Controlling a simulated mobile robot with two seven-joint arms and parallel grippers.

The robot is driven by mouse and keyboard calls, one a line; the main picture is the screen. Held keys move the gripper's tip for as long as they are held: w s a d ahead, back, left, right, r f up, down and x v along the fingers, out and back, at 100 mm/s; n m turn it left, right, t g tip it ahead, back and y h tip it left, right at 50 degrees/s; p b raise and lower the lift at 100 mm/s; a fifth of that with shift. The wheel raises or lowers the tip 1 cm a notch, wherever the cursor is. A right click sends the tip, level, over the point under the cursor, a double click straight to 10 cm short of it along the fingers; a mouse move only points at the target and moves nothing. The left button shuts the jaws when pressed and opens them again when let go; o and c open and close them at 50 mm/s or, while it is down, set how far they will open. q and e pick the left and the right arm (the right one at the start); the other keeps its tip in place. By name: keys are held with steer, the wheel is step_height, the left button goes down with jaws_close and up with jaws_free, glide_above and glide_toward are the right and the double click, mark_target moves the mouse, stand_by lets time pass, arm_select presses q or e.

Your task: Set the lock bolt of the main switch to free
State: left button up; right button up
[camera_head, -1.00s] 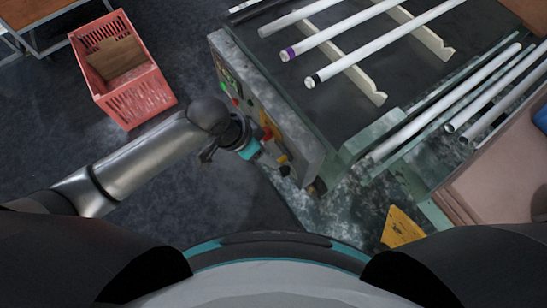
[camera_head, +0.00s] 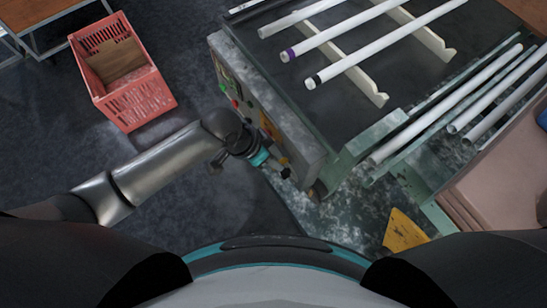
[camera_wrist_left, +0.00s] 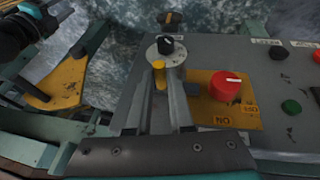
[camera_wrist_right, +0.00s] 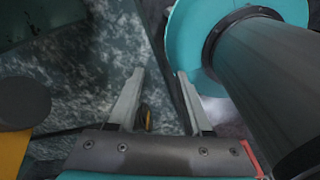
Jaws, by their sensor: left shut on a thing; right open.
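The main switch is a red knob (camera_wrist_left: 225,86) on a yellow plate lettered ON and OFF, on the grey panel in the left wrist view; its white mark points right in that picture. The yellow lock bolt (camera_wrist_left: 159,72) sits left of it, at a round grey disc (camera_wrist_left: 172,57) with a black knob. My left gripper (camera_wrist_left: 162,88) is shut on the bolt, one finger on each side; the bolt's lower part is partly hidden. In the head view, my left gripper (camera_head: 272,164) is at the panel's near end and covers the red knob. My right gripper (camera_wrist_right: 160,76) is open and empty.
Green, black and red buttons (camera_wrist_left: 291,106) are to the right on the panel. The machine carries white tubes on cream racks (camera_head: 362,85) above. A red crate (camera_head: 125,85) stands on the floor at the left. A yellow piece (camera_head: 403,232) lies at the lower right.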

arm_select(q)
jaws_close()
stand_by(0.8)
steer(key=s+d+p, duration=0.2)
steer(key=s, duration=0.1)
steer(key=shift+s+d+p, duration=0.1)
steer(key=shift+d+p, duration=0.1)
steer(key=shift+p, duration=0.1)
steer(key=o, duration=0.6)
jaws_free()
steer(key=shift+o, duration=0.2)
